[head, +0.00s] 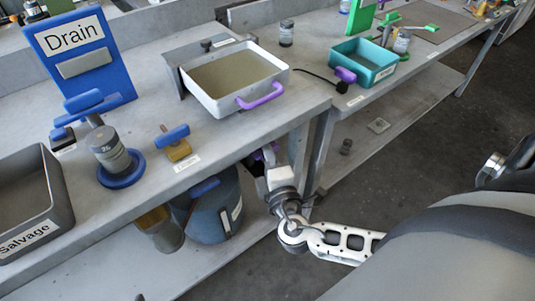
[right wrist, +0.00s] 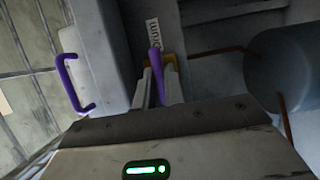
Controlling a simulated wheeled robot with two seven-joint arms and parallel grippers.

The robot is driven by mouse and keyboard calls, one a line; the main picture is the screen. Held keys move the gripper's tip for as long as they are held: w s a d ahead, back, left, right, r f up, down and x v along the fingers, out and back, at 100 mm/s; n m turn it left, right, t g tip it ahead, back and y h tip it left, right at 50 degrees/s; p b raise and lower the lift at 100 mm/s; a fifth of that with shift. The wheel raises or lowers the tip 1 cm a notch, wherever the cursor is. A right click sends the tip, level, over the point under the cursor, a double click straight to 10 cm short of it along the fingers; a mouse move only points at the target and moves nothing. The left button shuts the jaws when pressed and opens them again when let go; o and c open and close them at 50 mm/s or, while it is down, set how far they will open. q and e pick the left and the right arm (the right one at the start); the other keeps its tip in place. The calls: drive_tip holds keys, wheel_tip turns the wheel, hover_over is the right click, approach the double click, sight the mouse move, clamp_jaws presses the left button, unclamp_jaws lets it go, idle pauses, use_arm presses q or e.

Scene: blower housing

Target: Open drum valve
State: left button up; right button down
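A purple lever (right wrist: 156,65), with a yellow part behind it, stands between the fingers of my right gripper (right wrist: 158,90). The fingers look closed on the lever. A partly hidden label (right wrist: 153,33) is just beyond it. In the head view my right gripper (head: 266,160) is under the front edge of the bench, with a bit of purple beside it, and my own wrist hides most of its fingers. My left gripper is not in view.
The bench (head: 225,165) above carries a white tray (head: 212,103) with a purple handle (head: 262,97), a blue Drain sign (head: 110,80) and a dark Salvage bin (head: 60,195). A brown-topped jar (head: 160,230) stands beside the drum. Bare floor (head: 430,145) lies to the right.

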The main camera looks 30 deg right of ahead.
use_arm(q)
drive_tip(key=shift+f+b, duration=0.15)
drive_tip(key=shift+b, duration=0.15)
use_arm(e)
drive_tip(key=shift+f, duration=0.1)
use_arm(q)
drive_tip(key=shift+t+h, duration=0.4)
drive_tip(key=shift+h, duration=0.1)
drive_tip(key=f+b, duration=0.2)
drive_tip(key=b, duration=0.3)
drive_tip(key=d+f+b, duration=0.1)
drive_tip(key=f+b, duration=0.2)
drive_tip(key=b, duration=0.3)
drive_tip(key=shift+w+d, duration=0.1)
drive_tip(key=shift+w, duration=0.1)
use_arm(e)
drive_tip(key=n+t+y, duration=0.1)
drive_tip(key=n+y, duration=0.1)
drive_tip(key=n, duration=0.4)
drive_tip(key=n+t+y, duration=0.2)
drive_tip(key=n, duration=0.5)
drive_tip(key=n+t+y, duration=0.2)
drive_tip(key=n, duration=0.4)
drive_tip(key=shift+d+f+n, duration=0.2)
drive_tip(key=shift+d+n, duration=0.05)
drive_tip(key=shift+n, duration=0.15)
drive_tip(key=c, duration=1.5)
unclamp_jaws()
drive_tip(key=shift+o, duration=0.2)
